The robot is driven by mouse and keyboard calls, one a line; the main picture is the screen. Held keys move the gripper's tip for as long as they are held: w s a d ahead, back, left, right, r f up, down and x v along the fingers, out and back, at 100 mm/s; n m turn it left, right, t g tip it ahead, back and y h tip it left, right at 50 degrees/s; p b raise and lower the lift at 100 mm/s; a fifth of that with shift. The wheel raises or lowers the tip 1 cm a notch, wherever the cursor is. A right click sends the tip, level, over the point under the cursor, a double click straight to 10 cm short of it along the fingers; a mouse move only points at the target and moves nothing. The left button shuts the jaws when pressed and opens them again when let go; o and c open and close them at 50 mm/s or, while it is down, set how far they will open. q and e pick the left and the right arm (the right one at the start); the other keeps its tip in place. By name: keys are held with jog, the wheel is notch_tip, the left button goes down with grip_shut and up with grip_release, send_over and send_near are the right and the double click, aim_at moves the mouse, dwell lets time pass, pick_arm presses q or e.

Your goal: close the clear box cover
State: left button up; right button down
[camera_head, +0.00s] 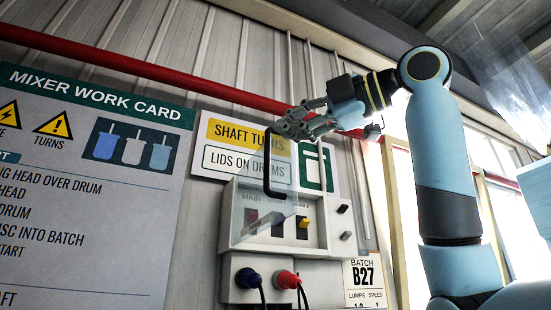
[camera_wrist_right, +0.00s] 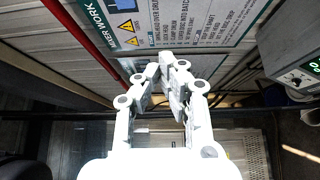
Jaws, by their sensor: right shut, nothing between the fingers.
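The grey control box (camera_head: 309,259) is on the corrugated wall in the head view, with a red switch and a yellow switch on its face. Its clear cover (camera_head: 283,197) stands out from the box, tilted open. A black bar handle (camera_head: 267,170) runs along the cover's outer edge. My right gripper (camera_head: 287,128) is shut and empty, high above the box, close by the handle's upper end in the picture. I cannot tell whether it touches the handle. In the wrist view its fingers (camera_wrist_right: 169,62) meet at the tips. My left gripper is not in view.
The mixer work card (camera_head: 90,190) hangs left of the box and a lids sign (camera_head: 240,160) behind it. A red pipe (camera_head: 160,73) crosses the wall. Blue and red plugs (camera_head: 287,279) with cables sit under the box. A dark device (camera_wrist_right: 292,60) shows right in the wrist view.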

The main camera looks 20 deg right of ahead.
jog(key=p+x, duration=0.4)
jog(key=x, duration=0.6)
jog(key=d, duration=0.1)
jog(key=d+p, duration=0.1)
jog(key=d, duration=0.1)
jog(key=shift+w+d+p, duration=0.3)
jog(key=shift+d+p, duration=0.1)
jog(key=shift+d+f, duration=0.1)
jog(key=shift+d, duration=0.1)
